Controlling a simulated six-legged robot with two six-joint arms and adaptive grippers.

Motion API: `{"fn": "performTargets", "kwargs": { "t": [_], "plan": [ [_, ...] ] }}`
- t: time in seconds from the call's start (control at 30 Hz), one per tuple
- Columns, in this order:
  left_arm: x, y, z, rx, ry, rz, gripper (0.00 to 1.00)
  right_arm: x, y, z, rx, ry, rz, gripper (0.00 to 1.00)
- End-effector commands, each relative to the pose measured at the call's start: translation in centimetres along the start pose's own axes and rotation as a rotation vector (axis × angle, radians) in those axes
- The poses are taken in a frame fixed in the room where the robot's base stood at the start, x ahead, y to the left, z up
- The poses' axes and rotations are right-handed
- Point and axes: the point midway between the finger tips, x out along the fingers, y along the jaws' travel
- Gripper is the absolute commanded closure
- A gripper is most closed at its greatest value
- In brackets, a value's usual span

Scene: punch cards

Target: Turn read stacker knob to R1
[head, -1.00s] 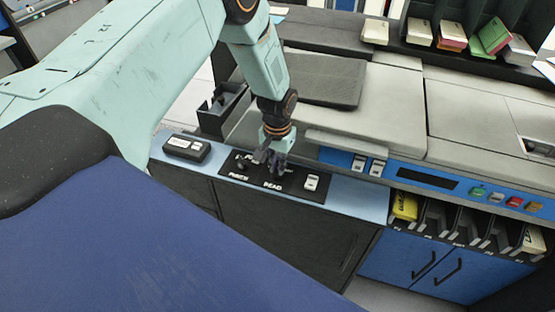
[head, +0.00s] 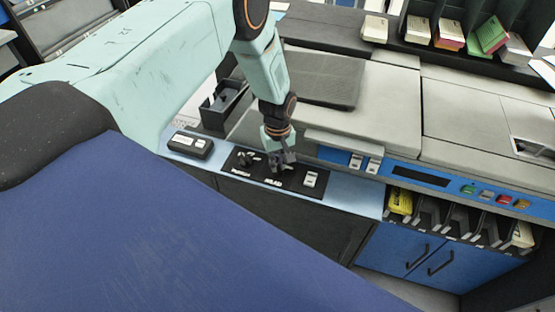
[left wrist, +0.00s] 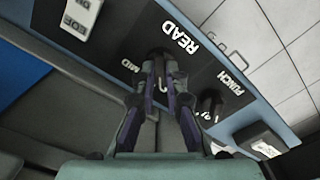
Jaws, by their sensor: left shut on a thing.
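My left gripper (head: 281,163) reaches down onto the black knob panel (head: 294,184) on the blue ledge. It is shut on the read stacker knob (left wrist: 158,56), beside the white READ label (left wrist: 179,37). The fingers hide most of that knob, and I cannot tell which mark it points to. A MID mark shows near it in the left wrist view. The PUNCH knob (left wrist: 209,104) stands apart beside the gripper; in the head view it is left of it. My right gripper is not in view.
A white rocker switch (head: 310,179) sits at the panel's right end. A black box with white buttons (head: 190,145) lies on the ledge to the left. An open dark bin (head: 224,107) stands behind it. Card stacker pockets (head: 457,219) are at the right, above blue doors.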

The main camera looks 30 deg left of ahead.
Motion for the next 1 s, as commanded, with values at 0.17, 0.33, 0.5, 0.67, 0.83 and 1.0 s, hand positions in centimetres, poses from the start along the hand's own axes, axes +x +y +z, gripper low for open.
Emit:
{"fn": "performTargets", "kwargs": {
  "t": [0.17,0.33,0.5,0.67,0.83,1.0],
  "plan": [
    [0.40,-0.46,0.60,-0.059,-0.013,-0.014,1.00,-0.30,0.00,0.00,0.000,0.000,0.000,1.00],
    [0.45,-0.46,0.61,-0.086,-0.013,-0.014,1.00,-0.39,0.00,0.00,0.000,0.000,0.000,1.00],
    [0.48,-0.46,0.63,-0.092,-0.013,-0.014,1.00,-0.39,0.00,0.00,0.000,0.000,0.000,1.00],
    [0.49,-0.45,0.63,-0.092,-0.013,-0.014,1.00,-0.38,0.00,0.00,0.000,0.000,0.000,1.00],
    [0.48,-0.45,0.62,-0.091,-0.013,-0.014,0.83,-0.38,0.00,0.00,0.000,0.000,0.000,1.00],
    [0.32,-0.29,0.39,-0.091,-0.008,-0.009,0.69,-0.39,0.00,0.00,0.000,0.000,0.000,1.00]
  ]
}}
